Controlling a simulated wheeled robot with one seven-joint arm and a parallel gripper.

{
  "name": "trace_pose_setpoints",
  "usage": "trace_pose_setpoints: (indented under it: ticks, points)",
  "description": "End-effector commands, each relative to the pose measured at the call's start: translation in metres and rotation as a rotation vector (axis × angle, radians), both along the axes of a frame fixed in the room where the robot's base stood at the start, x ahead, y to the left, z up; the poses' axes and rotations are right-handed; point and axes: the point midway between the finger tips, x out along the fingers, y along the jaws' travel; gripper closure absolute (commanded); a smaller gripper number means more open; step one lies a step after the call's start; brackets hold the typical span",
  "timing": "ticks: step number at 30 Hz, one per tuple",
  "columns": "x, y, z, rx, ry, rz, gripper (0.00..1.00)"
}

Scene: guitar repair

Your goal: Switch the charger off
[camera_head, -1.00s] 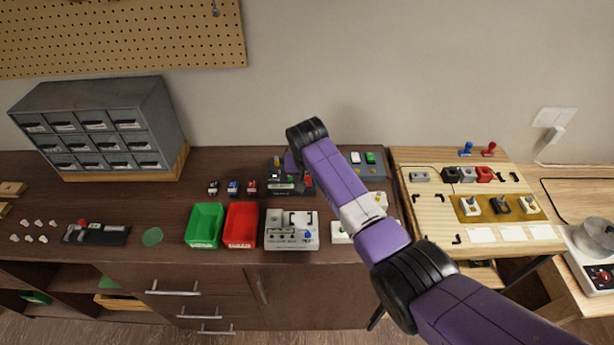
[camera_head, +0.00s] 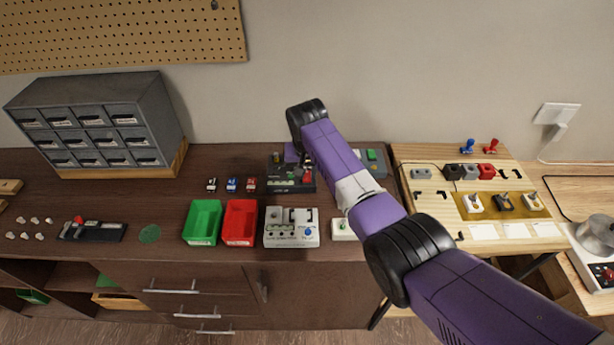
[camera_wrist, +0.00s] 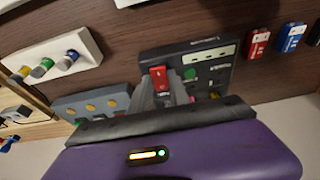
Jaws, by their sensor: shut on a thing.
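The charger appears to be the dark box (camera_head: 281,188) at the back middle of the brown bench, with a red rocker switch (camera_wrist: 159,78) on its top. In the wrist view the charger's dark case (camera_wrist: 218,77) also shows a green round button and pale label strips. My gripper (camera_wrist: 172,88) reaches down over the charger, its two grey fingers close together at the red switch and shut on it. The fingers hide part of the switch, so I cannot tell its position. In the head view my purple arm hides part of the charger's right side.
A grey box with yellow buttons (camera_wrist: 90,106) stands beside the charger. Small red and blue blocks (camera_head: 231,185) lie to its left. Green (camera_head: 203,222) and red (camera_head: 240,222) bins and a white device (camera_head: 291,238) stand in front. A wooden board (camera_head: 430,201) lies right.

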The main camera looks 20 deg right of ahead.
Motion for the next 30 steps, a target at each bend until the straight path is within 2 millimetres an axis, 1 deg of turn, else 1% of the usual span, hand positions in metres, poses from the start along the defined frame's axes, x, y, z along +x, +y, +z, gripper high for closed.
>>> trace_pose_setpoints:
  ticks: [1, 4, 12, 25, 26, 27, 28, 29, 30]
  points:
    - [0.0032, -0.0015, -0.0047, 0.007, 0.022, -0.002, 1.0]
    - [0.0046, -0.0018, -0.0055, 0.023, 0.07, -0.002, 1.0]
    - [0.0064, -0.0031, -0.0025, 0.049, 0.149, -0.002, 1.0]
    - [0.0058, -0.0026, 0.0016, 0.055, 0.165, -0.001, 1.0]
    - [0.0058, -0.0026, 0.0016, 0.055, 0.165, -0.001, 0.74]
    - [0.0058, -0.0026, 0.0016, 0.055, 0.165, -0.001, 0.66]
    - [0.0057, -0.0025, 0.0015, 0.055, 0.166, -0.001, 0.61]
    - [0.0056, -0.0025, 0.0015, 0.055, 0.166, -0.001, 0.56]
    - [0.0056, -0.0024, 0.0016, 0.055, 0.166, -0.001, 0.56]
